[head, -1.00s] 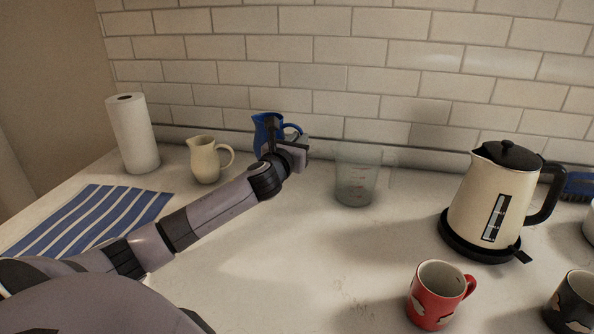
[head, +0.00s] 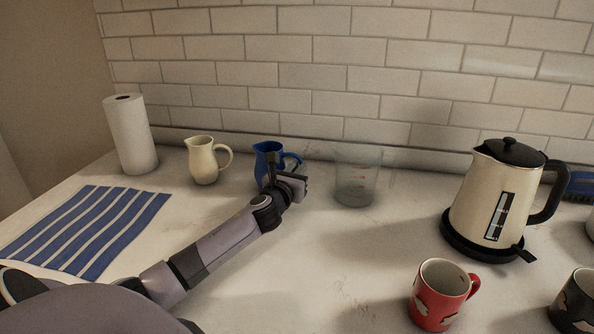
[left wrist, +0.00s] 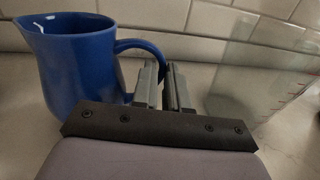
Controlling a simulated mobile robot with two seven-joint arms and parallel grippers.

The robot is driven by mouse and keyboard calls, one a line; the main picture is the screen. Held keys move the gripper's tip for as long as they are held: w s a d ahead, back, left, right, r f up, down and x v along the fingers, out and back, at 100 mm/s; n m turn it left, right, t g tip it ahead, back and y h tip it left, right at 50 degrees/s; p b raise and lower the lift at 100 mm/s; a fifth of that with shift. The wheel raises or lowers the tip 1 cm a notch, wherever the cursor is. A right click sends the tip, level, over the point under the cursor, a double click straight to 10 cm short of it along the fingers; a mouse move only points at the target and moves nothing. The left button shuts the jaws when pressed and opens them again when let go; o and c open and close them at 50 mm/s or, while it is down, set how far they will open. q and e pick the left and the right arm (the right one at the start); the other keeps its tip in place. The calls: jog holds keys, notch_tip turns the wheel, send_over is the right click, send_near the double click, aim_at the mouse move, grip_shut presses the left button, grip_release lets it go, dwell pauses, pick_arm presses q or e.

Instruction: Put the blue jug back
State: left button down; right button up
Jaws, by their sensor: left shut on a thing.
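The blue jug (head: 267,154) is upright at the back of the counter, between the cream jug and the clear measuring cup. It also shows in the left wrist view (left wrist: 75,65), with its handle toward the right. My left gripper (head: 285,172) is at the jug's right side, and in the left wrist view its fingers (left wrist: 165,85) are close together on the handle. The gripper hides the jug's lower right part in the head view. Whether the jug's base touches the counter is hard to tell. My right gripper is not in view.
A cream jug (head: 203,162) stands left of the blue jug, and a clear measuring cup (head: 357,180) stands close on the right. A paper roll (head: 131,135), striped cloth (head: 85,228), kettle (head: 490,205) and red mug (head: 437,297) are farther off. The middle counter is clear.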

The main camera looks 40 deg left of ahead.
pick_arm(q)
jog(key=c, duration=1.1)
grip_release()
jog(key=shift+f, duration=0.1)
jog(key=shift+c, duration=0.2)
jog(key=shift+r, duration=0.25)
jog(key=shift+s+f, duration=0.15)
jog(key=shift+s, duration=0.05)
jog(key=v, duration=1.1)
jog(key=shift+s+d, duration=0.15)
jog(key=shift+s, duration=0.15)
